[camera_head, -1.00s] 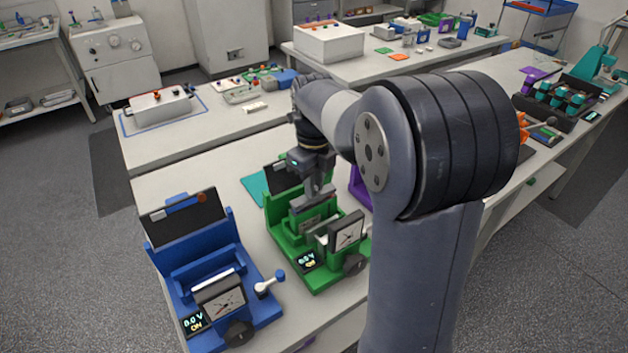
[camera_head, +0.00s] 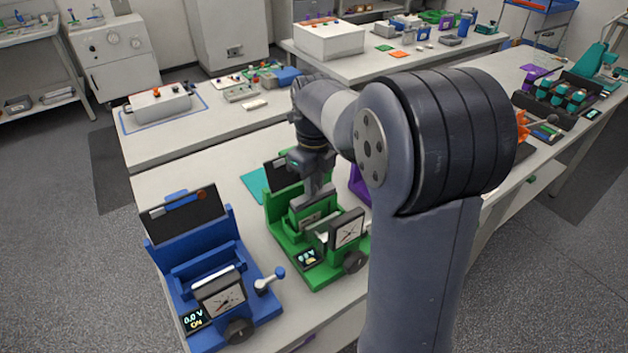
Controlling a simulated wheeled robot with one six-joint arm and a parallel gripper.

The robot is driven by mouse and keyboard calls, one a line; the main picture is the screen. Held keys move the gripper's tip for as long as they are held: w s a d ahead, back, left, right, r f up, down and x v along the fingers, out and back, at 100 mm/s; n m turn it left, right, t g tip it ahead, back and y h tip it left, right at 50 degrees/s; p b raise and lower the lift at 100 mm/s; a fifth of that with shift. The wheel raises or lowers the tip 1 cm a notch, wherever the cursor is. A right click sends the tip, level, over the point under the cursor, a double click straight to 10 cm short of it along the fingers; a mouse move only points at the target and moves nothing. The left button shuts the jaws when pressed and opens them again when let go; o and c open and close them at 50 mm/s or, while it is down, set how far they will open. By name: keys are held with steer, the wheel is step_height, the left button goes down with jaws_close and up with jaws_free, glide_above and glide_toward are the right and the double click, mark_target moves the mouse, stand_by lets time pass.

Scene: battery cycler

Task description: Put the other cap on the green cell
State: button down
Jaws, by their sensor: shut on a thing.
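The green cell station (camera_head: 322,277) stands on the near bench, right of the blue one. It has a dark back panel, a dial gauge (camera_head: 347,229), a black knob and a small lit display (camera_head: 308,257). My gripper (camera_head: 312,208) points down into the middle of the green station, just behind the gauge. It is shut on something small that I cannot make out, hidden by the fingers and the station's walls. I cannot tell the cap apart from its surroundings, nor whether it touches the cell.
A teal mat (camera_head: 256,186) lies behind the green station. A purple item (camera_head: 359,184) is partly hidden by my arm.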

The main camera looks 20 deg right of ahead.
steer(key=c, duration=0.8)
jaws_free()
steer(key=shift+r+p, duration=3.2)
steer(key=shift+r, duration=0.35)
jaws_close()
